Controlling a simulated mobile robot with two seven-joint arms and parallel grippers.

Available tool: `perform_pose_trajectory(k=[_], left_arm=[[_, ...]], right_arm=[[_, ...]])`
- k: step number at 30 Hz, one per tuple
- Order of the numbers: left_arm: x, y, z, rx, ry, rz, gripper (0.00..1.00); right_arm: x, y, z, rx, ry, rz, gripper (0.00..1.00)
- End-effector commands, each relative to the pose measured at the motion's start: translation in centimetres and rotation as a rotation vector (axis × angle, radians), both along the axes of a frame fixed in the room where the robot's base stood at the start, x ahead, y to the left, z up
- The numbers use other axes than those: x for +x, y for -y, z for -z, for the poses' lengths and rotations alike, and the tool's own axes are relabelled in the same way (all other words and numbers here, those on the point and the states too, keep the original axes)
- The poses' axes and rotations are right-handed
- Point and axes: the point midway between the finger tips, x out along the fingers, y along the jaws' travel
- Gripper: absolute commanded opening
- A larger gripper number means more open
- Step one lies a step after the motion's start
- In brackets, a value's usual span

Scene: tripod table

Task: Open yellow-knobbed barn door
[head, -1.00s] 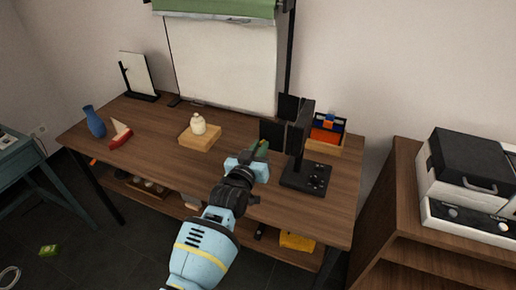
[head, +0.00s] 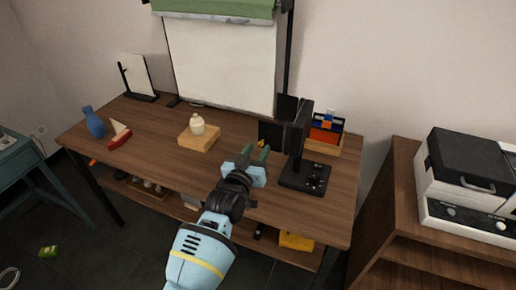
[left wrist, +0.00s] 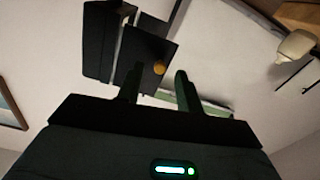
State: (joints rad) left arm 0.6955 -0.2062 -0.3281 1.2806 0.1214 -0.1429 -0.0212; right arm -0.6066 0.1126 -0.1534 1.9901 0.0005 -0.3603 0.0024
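A black lamp (head: 303,128) with flat barn-door flaps stands on a dark base (head: 304,178) at the right of the table. One flap (head: 270,132) points left, and a small yellow knob (head: 261,143) shows near it. In the left wrist view the round yellow knob (left wrist: 158,68) sits on a dark flap (left wrist: 145,50). My left gripper (head: 256,150) is open, left of the lamp and near the knob. In the wrist view its fingers (left wrist: 157,88) stand apart, with the knob showing between and beyond the tips. Contact is not visible. My right gripper is not in view.
A wooden box with blue and orange items (head: 325,136) stands behind the lamp. A white jar (head: 198,125) on a wooden block (head: 199,139) is mid-table. A blue vase (head: 94,122) and toy boat (head: 119,136) stand left. A white backdrop (head: 222,65) hangs behind.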

Motion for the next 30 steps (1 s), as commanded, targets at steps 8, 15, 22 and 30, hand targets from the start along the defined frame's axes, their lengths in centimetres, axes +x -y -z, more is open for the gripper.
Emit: perform_pose_trajectory(k=[8, 15, 22, 30], left_arm=[[-3.7, -1.6, -0.2, 0.0, 0.002, 0.0, 0.36], [-5.6, -2.3, -0.1, 0.0, 0.002, 0.001, 0.36], [-5.9, -2.4, -0.1, 0.0, 0.001, 0.001, 0.36], [-5.9, -2.5, -0.1, 0.0, 0.001, 0.001, 0.36]], right_arm=[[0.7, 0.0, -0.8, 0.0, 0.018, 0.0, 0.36], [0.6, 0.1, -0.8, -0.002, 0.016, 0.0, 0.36], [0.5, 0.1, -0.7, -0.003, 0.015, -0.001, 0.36], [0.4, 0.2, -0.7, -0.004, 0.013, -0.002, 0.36]])
